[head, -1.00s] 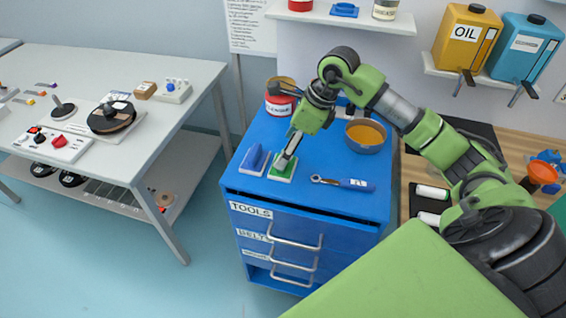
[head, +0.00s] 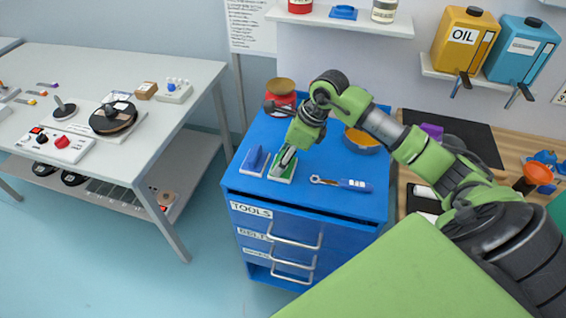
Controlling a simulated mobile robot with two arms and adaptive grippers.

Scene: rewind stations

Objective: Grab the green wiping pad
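The green wiping pad (head: 279,176) lies flat on top of the blue tool cabinet (head: 332,205), near its front left, with a pale rim at its base. My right gripper (head: 286,161) points down onto the pad's middle, with its fingertips at the pad's grip. The fingers hide much of the pad's upper part, and I cannot tell whether they are closed on it. A blue wiping pad (head: 255,160) lies just left of the green one. My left gripper is not in view.
A red-labelled can (head: 281,98) and an amber bowl (head: 361,140) stand behind my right gripper. A white table (head: 170,120) stands left, across a gap. The cabinet's front middle is clear.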

